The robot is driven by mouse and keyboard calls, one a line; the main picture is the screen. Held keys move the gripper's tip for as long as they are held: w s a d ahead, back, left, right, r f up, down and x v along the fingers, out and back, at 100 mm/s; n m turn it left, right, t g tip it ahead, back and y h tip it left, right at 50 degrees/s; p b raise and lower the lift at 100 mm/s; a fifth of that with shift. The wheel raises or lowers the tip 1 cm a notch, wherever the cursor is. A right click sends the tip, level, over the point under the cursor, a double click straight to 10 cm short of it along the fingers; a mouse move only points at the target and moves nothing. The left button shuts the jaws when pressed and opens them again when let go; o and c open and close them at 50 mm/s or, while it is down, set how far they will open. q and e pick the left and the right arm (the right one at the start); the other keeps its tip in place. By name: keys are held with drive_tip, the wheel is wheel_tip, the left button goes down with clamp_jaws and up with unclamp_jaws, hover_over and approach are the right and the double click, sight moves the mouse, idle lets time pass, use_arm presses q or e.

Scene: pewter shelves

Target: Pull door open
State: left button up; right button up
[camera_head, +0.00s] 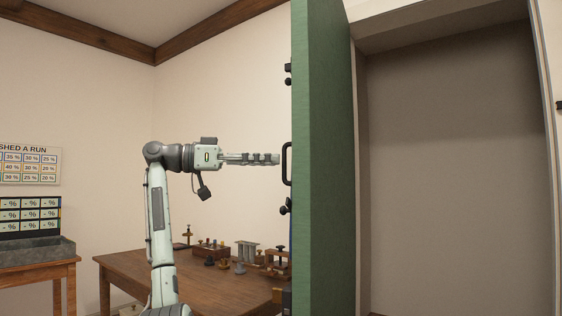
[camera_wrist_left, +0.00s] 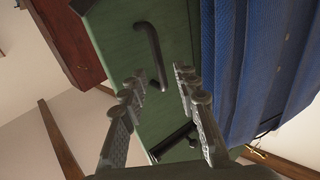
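The green door (camera_head: 330,160) stands swung out and is seen nearly edge-on in the head view, beside the open doorway. A black bar handle (camera_head: 287,163) sticks out from its left face; it also shows in the left wrist view (camera_wrist_left: 151,50). My left gripper (camera_head: 277,159) is level with the handle, just left of it. In the left wrist view its two fingers (camera_wrist_left: 161,85) are apart, with the handle's lower end near the gap between the tips. I cannot tell whether they touch it. My right gripper is not in view.
A wooden table (camera_head: 160,275) with small metal and wooden pieces stands behind my left arm, close to the door. A stone tray (camera_head: 38,252) sits on a stand at far left. Blue ribbed material (camera_wrist_left: 255,65) hangs beside the door in the wrist view.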

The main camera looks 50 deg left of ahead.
use_arm(q)
drive_tip(key=v, duration=0.7)
drive_tip(key=shift+s, duration=0.3)
drive_tip(key=shift+a, duration=0.1)
